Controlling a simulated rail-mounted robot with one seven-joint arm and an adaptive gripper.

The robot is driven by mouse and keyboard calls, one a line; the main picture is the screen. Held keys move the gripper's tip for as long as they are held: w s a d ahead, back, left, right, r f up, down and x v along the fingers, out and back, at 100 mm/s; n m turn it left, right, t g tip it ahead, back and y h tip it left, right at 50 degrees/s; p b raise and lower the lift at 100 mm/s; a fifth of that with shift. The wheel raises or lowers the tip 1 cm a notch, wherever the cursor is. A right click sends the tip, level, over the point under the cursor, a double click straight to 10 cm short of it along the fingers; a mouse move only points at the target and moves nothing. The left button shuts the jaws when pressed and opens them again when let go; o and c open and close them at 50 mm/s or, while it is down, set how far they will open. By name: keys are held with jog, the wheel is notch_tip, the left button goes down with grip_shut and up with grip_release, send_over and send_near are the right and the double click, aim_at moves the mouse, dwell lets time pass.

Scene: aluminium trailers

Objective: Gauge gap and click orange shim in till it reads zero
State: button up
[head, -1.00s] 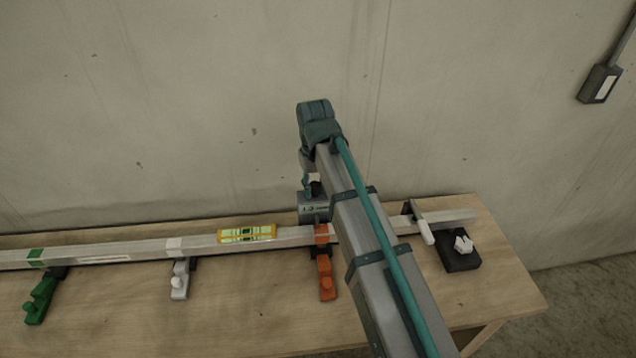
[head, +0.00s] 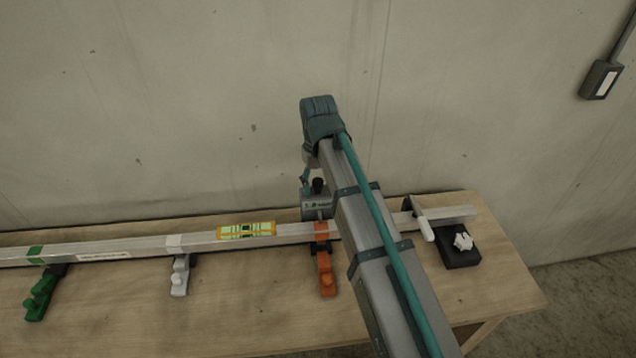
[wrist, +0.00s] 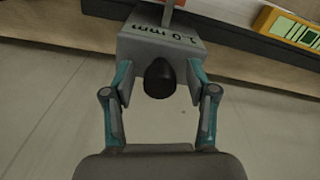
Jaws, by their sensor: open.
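The orange shim (head: 326,276) lies under the front of the long beam (head: 140,246), its handle toward the bench front, in line with an orange band on the beam. A grey gauge block (head: 317,207) with a black knob (head: 318,186) stands at that band. In the wrist view the block (wrist: 165,45) has dark lettering that looks like "1.0 mm", seen upside down. My gripper (wrist: 158,82) is open, its fingers either side of the knob (wrist: 159,80), with gaps beside it. In the head view, my arm partly hides the gripper and gauge.
A yellow spirit level (head: 247,230) lies on the beam. A white shim (head: 180,276) and a green shim (head: 40,296) sit to the left. A clamp (head: 421,218) and a black block with a white piece (head: 461,256) are at right. The concrete wall is close behind.

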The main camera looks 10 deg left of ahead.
notch_tip(320, 180, up, 12)
dwell(0.6)
